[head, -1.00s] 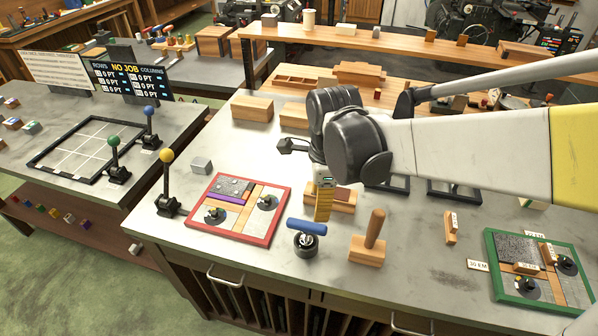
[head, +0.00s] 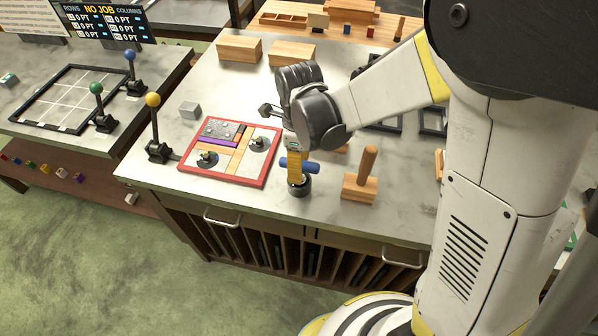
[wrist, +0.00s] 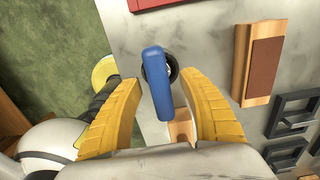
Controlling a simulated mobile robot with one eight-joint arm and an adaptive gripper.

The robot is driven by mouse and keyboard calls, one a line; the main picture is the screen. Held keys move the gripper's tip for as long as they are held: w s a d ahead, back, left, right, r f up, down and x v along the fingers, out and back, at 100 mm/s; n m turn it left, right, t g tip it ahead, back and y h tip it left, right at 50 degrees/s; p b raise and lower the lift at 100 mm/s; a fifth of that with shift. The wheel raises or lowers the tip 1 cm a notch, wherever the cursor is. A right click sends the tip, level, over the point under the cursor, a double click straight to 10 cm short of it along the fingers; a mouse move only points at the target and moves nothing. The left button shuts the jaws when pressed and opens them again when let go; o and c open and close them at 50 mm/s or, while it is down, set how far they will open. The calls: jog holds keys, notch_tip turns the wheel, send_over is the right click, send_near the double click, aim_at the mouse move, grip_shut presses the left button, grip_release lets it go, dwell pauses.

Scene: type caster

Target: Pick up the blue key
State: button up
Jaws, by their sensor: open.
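The blue key is a blue bar-shaped handle on a dark round base. In the head view the blue key (head: 313,167) stands near the front edge of the grey worktop, partly hidden behind a yellow finger. My gripper (head: 296,178) points down over it. In the wrist view the blue handle (wrist: 157,85) lies lengthwise between the two yellow fingers of my gripper (wrist: 160,82), with a gap on each side. The gripper is open and holds nothing. The dark base shows partly beside the handle.
A red-framed board (head: 187,160) with black knobs lies just left of the key. A wooden stamp-like block with upright handle (head: 365,168) stands close on the right. A yellow-knobbed lever (head: 154,125) stands farther left. Wooden blocks (head: 238,50) lie at the back.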

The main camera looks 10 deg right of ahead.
jog(key=shift+f, duration=0.4)
grip_shut()
jog(key=shift+r, duration=0.1)
jog(key=shift+r, duration=0.1)
